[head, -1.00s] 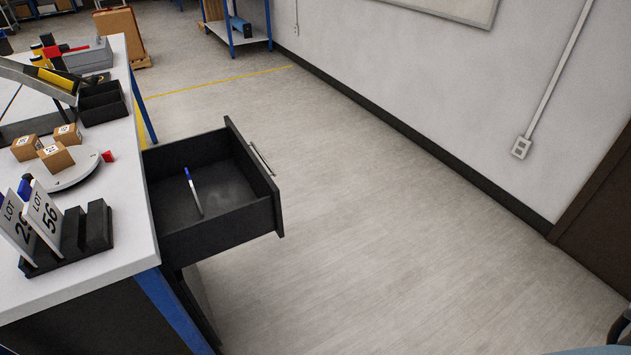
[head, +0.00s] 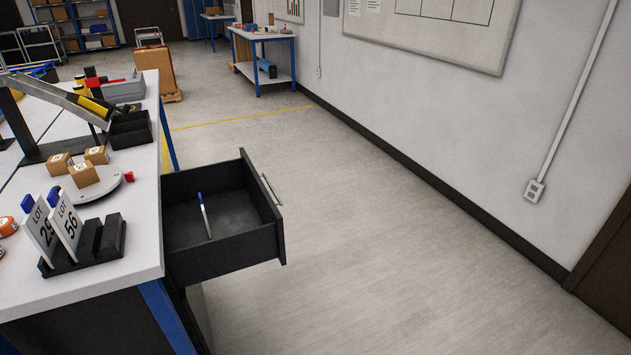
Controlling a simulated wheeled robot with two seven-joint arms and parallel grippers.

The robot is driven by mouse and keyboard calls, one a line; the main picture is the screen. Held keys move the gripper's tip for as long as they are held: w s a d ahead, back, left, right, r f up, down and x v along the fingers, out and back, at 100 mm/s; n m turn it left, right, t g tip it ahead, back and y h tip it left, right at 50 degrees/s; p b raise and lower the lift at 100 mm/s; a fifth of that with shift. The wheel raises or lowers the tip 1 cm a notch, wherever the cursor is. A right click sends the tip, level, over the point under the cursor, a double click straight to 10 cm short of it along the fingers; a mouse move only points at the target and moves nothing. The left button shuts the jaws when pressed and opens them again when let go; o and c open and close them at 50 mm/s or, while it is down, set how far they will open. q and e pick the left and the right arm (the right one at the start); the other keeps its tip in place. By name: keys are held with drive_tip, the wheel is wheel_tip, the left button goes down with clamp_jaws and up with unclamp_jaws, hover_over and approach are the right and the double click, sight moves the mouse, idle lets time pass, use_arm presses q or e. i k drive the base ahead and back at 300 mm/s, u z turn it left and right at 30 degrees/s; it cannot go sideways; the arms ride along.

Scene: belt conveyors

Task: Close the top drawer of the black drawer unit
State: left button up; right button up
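The black drawer unit stands under the white table at the left. Its top drawer (head: 228,253) is pulled out to the right, with a silver bar handle (head: 271,189) on its front panel. A blue-capped white pen (head: 205,217) lies inside the drawer. The rest of the unit is mostly hidden by the tabletop and the drawer. Neither of my grippers shows in the head view.
The white table (head: 140,255) holds a black rack with LOT cards (head: 100,243), a round white plate with small boxes (head: 108,188), and a black bin (head: 131,130). A wall (head: 420,90) runs along the right. The floor (head: 400,260) between is clear.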

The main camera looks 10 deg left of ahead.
sight(246, 226)
drive_tip(key=z, duration=0.4)
drive_tip(key=i, duration=1.4)
drive_tip(key=u, duration=1.15)
drive_tip(key=i, duration=0.9)
drive_tip(key=u, duration=1.45)
drive_tip(key=k, duration=0.2)
drive_tip(key=u, duration=0.15)
drive_tip(key=i, duration=0.2)
